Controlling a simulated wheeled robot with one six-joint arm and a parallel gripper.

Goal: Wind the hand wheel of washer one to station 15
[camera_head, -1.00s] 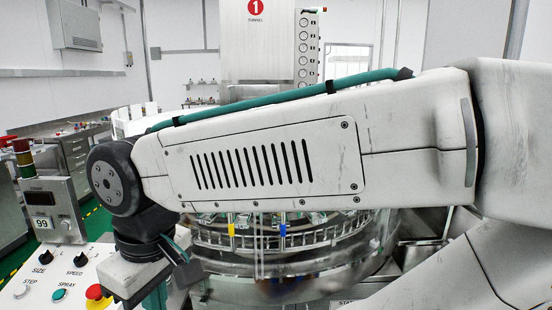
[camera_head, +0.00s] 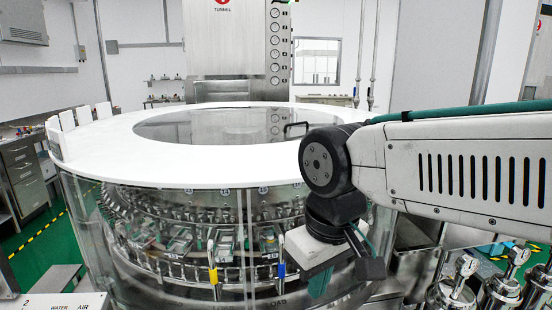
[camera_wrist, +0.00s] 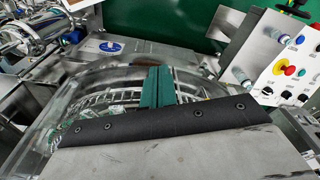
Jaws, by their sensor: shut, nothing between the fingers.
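The washer (camera_head: 90,150) is a round glass-sided machine with a white ring-shaped top. Inside it is a metal carousel (camera_head: 160,250) with yellow and blue marks at its front.
A control panel (camera_wrist: 285,72) with coloured buttons stands at the right of the wrist view. A tall tunnel cabinet (camera_head: 230,60) is behind the washer. Metal gauges (camera_head: 465,268) stand at lower right. Green floor (camera_head: 50,235) shows at left.

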